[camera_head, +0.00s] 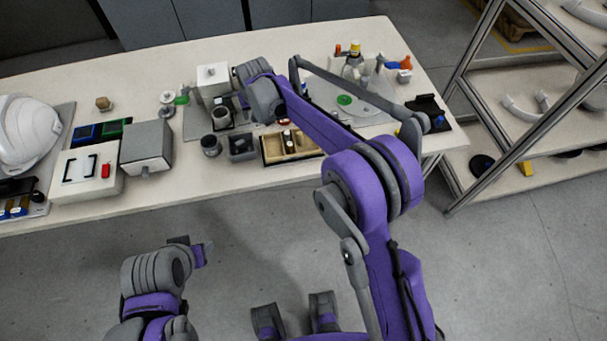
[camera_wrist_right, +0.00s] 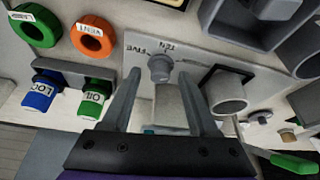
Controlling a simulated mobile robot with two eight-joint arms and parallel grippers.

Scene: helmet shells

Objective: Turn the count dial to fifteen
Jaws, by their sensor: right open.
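The count dial (camera_wrist_right: 160,68) is a small grey knob on a light grey panel (camera_wrist_right: 195,65) in the right wrist view. The labels FIVE and TEN stand beyond it; no label for fifteen can be made out. My right gripper (camera_wrist_right: 160,73) is open, its two fingers pointing toward the dial with the knob between their tips in the picture. Whether they touch it cannot be told. In the head view my right arm reaches over the table and I cannot make out the dial. My left gripper (camera_head: 195,251) hangs in front of the table, away from everything.
In the right wrist view, a grey cylinder (camera_wrist_right: 228,95) stands right of the dial. Orange (camera_wrist_right: 92,37) and green (camera_wrist_right: 37,25) rings and blue (camera_wrist_right: 40,93) and green (camera_wrist_right: 95,100) labelled parts are left. A white helmet (camera_head: 25,130) is at the table's left; a shelf (camera_head: 540,110) stands right.

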